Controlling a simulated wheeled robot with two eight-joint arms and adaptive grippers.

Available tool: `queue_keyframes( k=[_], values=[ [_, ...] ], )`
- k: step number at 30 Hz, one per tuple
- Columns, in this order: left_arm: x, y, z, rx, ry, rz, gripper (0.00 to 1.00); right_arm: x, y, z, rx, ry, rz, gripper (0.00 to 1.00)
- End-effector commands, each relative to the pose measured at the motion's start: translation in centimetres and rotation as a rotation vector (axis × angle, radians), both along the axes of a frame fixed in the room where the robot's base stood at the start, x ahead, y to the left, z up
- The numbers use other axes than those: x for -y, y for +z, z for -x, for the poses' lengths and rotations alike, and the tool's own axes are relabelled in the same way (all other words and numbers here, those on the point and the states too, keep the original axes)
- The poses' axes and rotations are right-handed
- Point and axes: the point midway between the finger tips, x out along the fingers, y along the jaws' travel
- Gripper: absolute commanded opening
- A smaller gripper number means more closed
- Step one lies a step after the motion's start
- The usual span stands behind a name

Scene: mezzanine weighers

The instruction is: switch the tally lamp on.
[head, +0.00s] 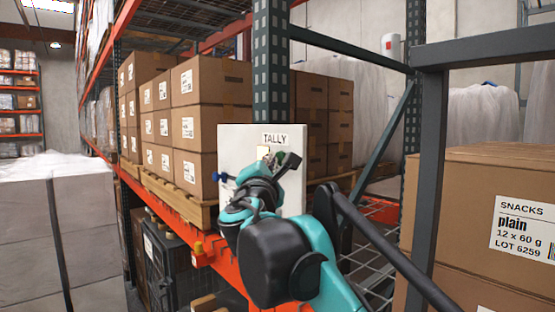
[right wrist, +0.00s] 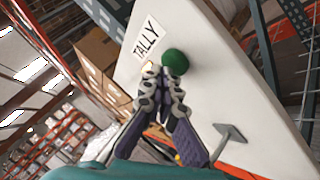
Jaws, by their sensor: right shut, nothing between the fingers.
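A white panel (head: 236,143) stands against the rack post, with a TALLY label (head: 275,139) near its top. A small cream-coloured piece (head: 263,152) shows just below the label, partly behind my right gripper (head: 270,168). A green dome (right wrist: 175,62) sits under the label in the right wrist view. My right gripper (right wrist: 162,82) is shut and empty, its tips at the panel close beside the dome and over the cream piece (right wrist: 148,68). I cannot tell whether the tips touch either, or whether the lamp is lit. My left gripper is not in view.
A grey handle-like part (right wrist: 230,132) is on the panel below the dome. A blue part (head: 218,176) shows at the panel's left edge. Stacked cartons (head: 200,122) stand behind, and a large SNACKS carton (head: 480,225) and dark rack beams (head: 428,160) are at right.

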Motion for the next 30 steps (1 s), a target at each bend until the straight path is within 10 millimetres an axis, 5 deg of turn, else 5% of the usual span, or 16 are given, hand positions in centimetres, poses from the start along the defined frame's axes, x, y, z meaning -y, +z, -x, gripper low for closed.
queue_keyframes(
  k=[18,30],
  values=[
    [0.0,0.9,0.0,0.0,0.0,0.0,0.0,-4.6,0.0,3.3,0.0,0.002,0.0,0.0],
    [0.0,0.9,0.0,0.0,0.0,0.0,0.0,-4.9,0.0,3.5,-0.001,0.001,0.0,0.0]
  ],
)
